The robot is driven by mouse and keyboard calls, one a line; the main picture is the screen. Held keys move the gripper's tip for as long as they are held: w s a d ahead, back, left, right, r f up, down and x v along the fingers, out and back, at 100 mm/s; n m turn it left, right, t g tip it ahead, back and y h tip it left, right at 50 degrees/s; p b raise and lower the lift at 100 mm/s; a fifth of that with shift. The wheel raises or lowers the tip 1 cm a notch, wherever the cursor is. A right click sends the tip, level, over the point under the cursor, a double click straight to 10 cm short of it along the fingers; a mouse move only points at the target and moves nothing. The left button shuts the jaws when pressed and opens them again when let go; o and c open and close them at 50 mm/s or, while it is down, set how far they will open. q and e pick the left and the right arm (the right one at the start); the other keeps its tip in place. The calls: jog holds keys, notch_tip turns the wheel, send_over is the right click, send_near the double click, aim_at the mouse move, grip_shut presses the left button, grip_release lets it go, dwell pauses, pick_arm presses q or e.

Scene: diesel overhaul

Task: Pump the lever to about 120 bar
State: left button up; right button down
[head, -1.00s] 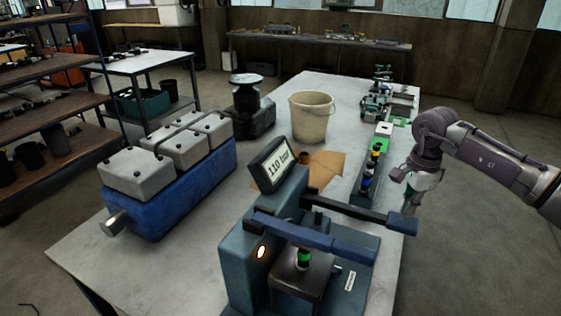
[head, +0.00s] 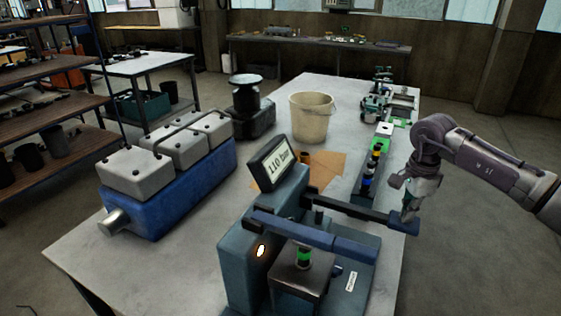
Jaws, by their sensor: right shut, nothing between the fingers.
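The teal test stand (head: 240,250) stands at the front of the bench, and its tilted display (head: 278,166) reads about 110 bar. A dark lever (head: 350,206) runs from the stand to the right and ends in a blue handle (head: 402,224) near the bench's right edge. My right gripper (head: 411,218) is shut and empty, pointing down at the handle's end. It appears to touch the handle, but exact contact is hard to tell. My left gripper is not in view.
A blue engine block with grey covers (head: 170,190) lies at the left of the bench (head: 130,258). A beige bucket (head: 311,117) and a rack of coloured parts (head: 369,182) stand behind the stand. Floor right of the bench is clear.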

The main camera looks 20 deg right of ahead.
jog(key=shift+f, duration=0.3)
jog(key=r, duration=0.1)
jog(key=p, duration=0.1)
jog(key=r, duration=0.1)
jog(key=shift+s+d+r+p, duration=0.15)
jog(key=shift+d+r+p, duration=0.15)
jog(key=shift+p, duration=0.1)
jog(key=shift+s+r, duration=0.1)
jog(key=shift+r+p, duration=1.55)
jog(key=shift+r, duration=0.5)
jog(key=shift+f, duration=0.1)
